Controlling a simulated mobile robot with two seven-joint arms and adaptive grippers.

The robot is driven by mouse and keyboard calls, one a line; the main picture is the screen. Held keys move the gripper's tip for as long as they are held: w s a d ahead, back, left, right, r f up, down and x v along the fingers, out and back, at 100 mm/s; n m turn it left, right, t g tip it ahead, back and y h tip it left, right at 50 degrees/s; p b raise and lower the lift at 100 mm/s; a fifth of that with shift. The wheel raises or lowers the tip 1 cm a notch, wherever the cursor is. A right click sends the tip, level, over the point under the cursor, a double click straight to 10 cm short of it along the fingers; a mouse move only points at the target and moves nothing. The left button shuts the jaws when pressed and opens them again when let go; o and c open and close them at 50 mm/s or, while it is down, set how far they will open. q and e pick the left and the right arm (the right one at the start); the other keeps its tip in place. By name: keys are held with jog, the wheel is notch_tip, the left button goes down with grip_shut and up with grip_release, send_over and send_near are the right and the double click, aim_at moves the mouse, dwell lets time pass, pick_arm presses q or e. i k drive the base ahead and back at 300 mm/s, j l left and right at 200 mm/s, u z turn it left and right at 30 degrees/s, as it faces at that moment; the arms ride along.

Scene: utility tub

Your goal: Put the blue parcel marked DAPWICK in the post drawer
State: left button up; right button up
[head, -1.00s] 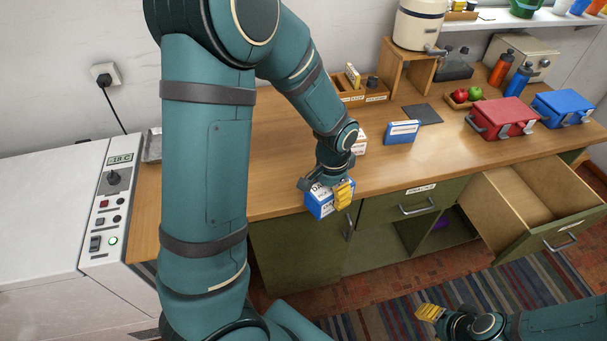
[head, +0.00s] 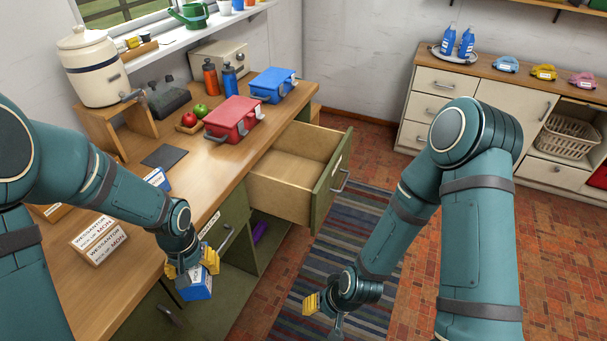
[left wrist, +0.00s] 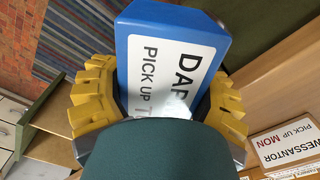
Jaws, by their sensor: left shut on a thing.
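The blue parcel (head: 197,286) is held in my left gripper (head: 195,268), in front of the counter's front edge. In the left wrist view the parcel (left wrist: 180,50) sits between the yellow fingers, its white label reading "DAP" and "PICK UP", the rest hidden. An open, empty-looking drawer (head: 300,180) with a green front sticks out of the counter, to the right of and beyond the left gripper. My right gripper (head: 325,305) is low over the striped rug; whether its fingers are apart is unclear.
A red box (head: 233,118) and a blue box (head: 273,84) stand behind the drawer. A green cupboard door or drawer front lies below the left gripper.

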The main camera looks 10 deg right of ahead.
aim_at(292, 167)
jog(key=i+l+z, duration=0.25)
jog(key=i+z, duration=0.2)
jog(key=i, duration=0.3)
jog(key=i+z, duration=0.5)
jog(key=i, duration=0.2)
